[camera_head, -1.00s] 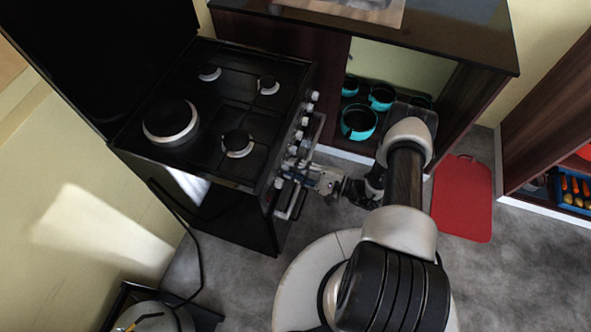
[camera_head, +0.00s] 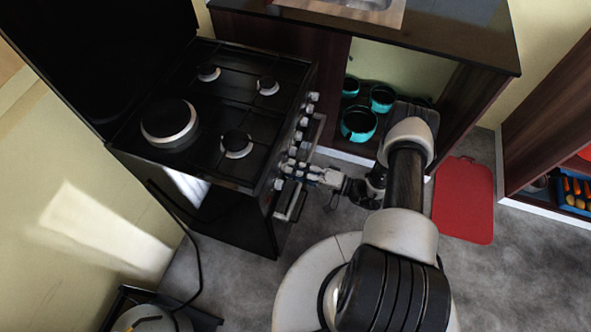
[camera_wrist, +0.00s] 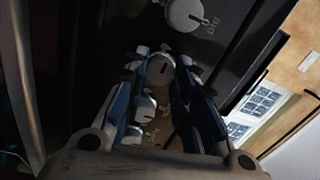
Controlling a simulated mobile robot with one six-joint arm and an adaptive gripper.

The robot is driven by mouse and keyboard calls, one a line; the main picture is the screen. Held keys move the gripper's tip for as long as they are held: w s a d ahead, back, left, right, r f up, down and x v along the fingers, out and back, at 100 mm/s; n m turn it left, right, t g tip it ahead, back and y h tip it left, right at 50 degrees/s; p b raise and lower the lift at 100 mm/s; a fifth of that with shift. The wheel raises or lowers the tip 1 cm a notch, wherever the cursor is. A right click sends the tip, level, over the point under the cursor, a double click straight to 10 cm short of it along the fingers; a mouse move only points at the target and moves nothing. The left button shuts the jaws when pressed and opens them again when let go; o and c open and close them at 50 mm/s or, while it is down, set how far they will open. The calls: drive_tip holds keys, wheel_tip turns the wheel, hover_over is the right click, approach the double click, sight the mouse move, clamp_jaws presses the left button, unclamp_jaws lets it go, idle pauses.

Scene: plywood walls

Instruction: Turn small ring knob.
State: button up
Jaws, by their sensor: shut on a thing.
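The black stove (camera_head: 215,125) stands at the left with a row of pale knobs along its front edge. My gripper (camera_head: 297,168) is at this front panel, near the lower end of the row. In the wrist view, my gripper's two blue-and-dark fingers (camera_wrist: 164,66) are shut on a round pale knob (camera_wrist: 160,72), one on each side of it. This knob has a dark mark on its face. I cannot read a label for it. In the head view the held knob is hidden among the fingers.
Another pale knob (camera_wrist: 184,14) lies beyond the fingertips, and more knobs (camera_wrist: 146,106) show between the fingers. An oven handle (camera_head: 297,200) runs along the stove front. Teal pots (camera_head: 358,122) stand in the open cabinet. A red board (camera_head: 463,200) lies on the floor.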

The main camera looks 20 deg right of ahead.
drive_tip(key=shift+n, duration=0.3)
idle(0.4)
drive_tip(key=o, duration=1.1)
drive_tip(key=v, duration=1.2)
drive_tip(key=shift+f, duration=0.15)
drive_tip(key=shift+c, duration=0.3)
clamp_jaws()
idle(0.6)
